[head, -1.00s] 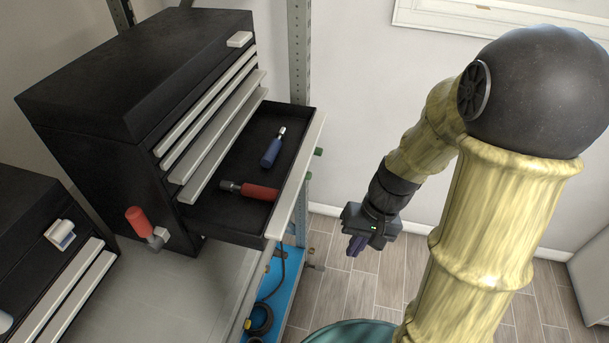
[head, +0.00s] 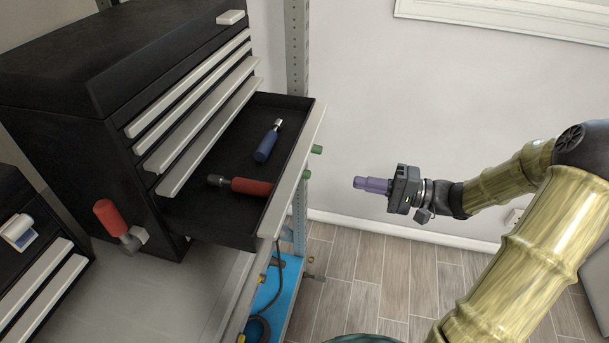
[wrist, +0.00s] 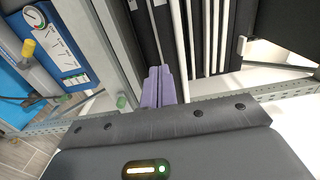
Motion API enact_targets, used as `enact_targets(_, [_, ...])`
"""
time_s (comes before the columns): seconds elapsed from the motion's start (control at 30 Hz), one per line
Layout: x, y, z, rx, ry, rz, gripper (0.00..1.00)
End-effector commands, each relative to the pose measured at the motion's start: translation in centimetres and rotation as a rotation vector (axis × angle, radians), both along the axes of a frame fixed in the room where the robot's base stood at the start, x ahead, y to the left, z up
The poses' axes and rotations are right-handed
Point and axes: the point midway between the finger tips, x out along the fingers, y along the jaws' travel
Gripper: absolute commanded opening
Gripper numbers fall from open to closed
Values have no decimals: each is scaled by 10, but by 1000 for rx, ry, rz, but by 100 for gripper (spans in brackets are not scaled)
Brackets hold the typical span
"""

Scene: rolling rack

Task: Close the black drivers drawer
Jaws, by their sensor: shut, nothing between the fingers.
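The black drivers drawer (head: 225,218) is pulled out from the lower part of the black tool chest (head: 60,75) in the head view. Its pale front edge (head: 293,170) faces right. A blue-handled driver (head: 266,146) and a red-handled driver (head: 250,186) lie inside it. My gripper (head: 357,184) is to the right of the drawer front, apart from it, with its purple fingers together and pointing left at it. In the wrist view the shut fingers (wrist: 158,88) point towards the chest, whose pale drawer edges (wrist: 205,35) show beyond.
A red-handled tool (head: 112,218) hangs on the chest's side. Two green knobs (head: 316,150) stick out by the drawer front. A perforated metal post (head: 297,50) stands behind. A second black chest (head: 30,255) is at lower left. A blue lower shelf (head: 280,290) holds a coiled cable.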

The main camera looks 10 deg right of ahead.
Motion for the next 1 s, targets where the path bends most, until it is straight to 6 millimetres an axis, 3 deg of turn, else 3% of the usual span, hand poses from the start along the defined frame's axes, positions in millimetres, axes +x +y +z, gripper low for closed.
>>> enact_targets(0.27, [3, 10, 1, 0, 3, 4, 0])
enact_targets(1.0, [43, 124, 1, -2, 6, 7, 0])
